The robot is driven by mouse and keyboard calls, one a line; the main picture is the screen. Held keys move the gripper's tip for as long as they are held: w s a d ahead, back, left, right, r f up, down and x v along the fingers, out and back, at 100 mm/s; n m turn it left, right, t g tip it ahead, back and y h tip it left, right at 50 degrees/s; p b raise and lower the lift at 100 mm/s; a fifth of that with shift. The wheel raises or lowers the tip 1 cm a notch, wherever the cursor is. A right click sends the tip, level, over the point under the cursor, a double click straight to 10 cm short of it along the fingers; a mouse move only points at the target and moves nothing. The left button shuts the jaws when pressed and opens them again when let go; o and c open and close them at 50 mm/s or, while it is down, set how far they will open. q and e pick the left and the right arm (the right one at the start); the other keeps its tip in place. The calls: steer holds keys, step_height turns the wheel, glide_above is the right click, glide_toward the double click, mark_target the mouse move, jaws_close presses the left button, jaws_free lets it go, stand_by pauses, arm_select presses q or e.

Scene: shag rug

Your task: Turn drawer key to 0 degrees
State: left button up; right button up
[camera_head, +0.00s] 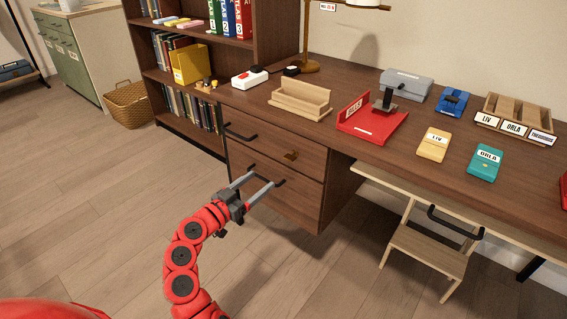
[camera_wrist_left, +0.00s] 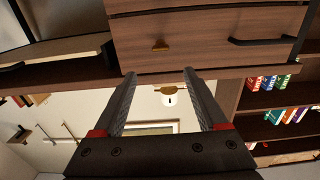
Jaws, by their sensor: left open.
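The small brass drawer key (camera_head: 291,156) sticks out of the right part of the upper drawer front (camera_head: 262,140) in the desk. It also shows in the left wrist view (camera_wrist_left: 160,46), above and between my fingertips, with its broad part looking roughly level; its exact angle is hard to tell. My left gripper (camera_head: 262,180) is open and empty. It is in front of the drawers, below the key in the head view, and apart from it. In the left wrist view the gripper (camera_wrist_left: 159,76) frames the wall and lamp, with the picture upside down. My right gripper is out of view.
Black bar handles stick out of the upper drawer (camera_head: 240,133) and the lower drawer (camera_head: 266,176). A wooden step stool (camera_head: 425,250) stands under the desk at right. A bookshelf (camera_head: 200,55) stands at left. The floor before the drawers is clear.

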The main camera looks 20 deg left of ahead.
mark_target(287, 159)
arm_select(q)
steer(key=b+x, duration=0.1)
steer(key=x, duration=1.1)
steer(key=shift+w+b, duration=0.2)
steer(key=shift+b, duration=0.1)
steer(key=shift+c, duration=0.2)
jaws_close()
